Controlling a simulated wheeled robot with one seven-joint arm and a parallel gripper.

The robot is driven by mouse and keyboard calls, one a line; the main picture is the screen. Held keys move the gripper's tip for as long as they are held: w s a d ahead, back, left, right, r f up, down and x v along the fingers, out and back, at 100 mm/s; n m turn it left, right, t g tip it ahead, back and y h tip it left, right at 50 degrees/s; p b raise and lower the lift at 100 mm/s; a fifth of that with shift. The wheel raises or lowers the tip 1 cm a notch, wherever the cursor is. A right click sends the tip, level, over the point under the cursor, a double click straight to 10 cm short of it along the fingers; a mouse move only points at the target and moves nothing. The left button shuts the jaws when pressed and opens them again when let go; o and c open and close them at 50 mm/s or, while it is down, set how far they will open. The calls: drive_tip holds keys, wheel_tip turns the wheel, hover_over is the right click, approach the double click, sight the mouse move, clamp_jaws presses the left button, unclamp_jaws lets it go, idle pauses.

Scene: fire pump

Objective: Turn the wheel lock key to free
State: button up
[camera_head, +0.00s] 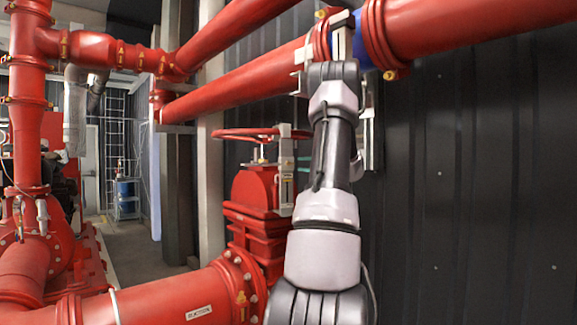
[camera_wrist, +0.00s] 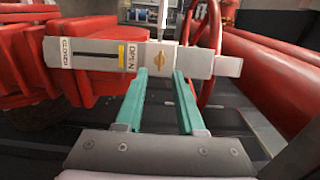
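The red handwheel (camera_head: 262,134) tops a red valve left of my arm. It stands edge-on in the wrist view (camera_wrist: 214,40). A grey indicator bar (camera_head: 286,178) stands beside the valve. In the wrist view the bar (camera_wrist: 100,55) carries CLOSED and OPEN labels, with a yellow mark beside OPEN. My gripper (camera_wrist: 160,74) has two teal fingers, apart and empty, pointing at the bar near OPEN. In the head view my arm hides most of the gripper.
Large red pipes (camera_head: 240,85) cross above and behind my arm. A dark corrugated wall (camera_head: 470,180) fills the right. A big red pipe (camera_head: 190,300) runs low in front of the valve. Open floor (camera_head: 135,245) shows at the left back.

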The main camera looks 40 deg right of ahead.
drive_tip(key=w, duration=0.6)
drive_tip(key=shift+w+a, duration=0.2)
drive_tip(key=shift+w, duration=0.1)
clamp_jaws()
